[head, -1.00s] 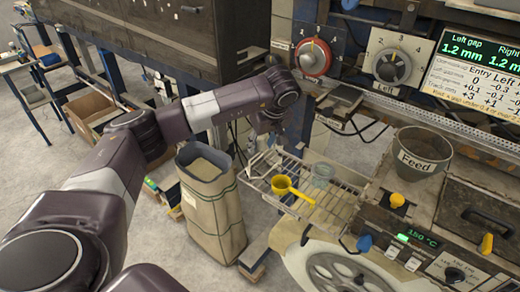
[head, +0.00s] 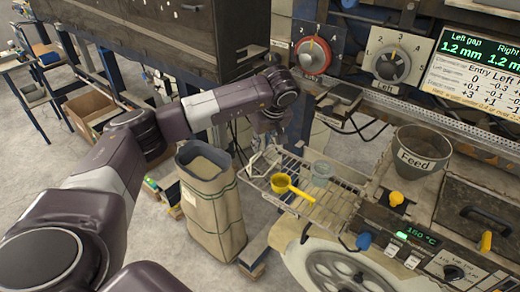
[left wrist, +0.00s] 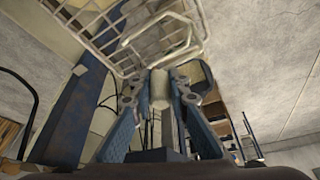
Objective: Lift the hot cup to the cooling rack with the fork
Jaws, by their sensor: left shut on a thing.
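My left gripper (head: 264,146) is at the left end of the wire rack, pointing down. In the left wrist view its two fingers (left wrist: 160,92) are closed on a pale, thick handle. A bent pale wire loop (left wrist: 160,38) extends beyond the handle; this looks like the fork. In the head view the fork is small and partly hidden by the gripper. The fork appears apart from both. My right gripper is out of view.
A tall paper sack (head: 215,215) stands on the floor left of the rack. To the right are a Feed bucket (head: 422,150) and a control panel (head: 410,240) with knobs. A large spoked wheel (head: 350,275) lies in front. Dials (head: 392,62) are on the machine behind.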

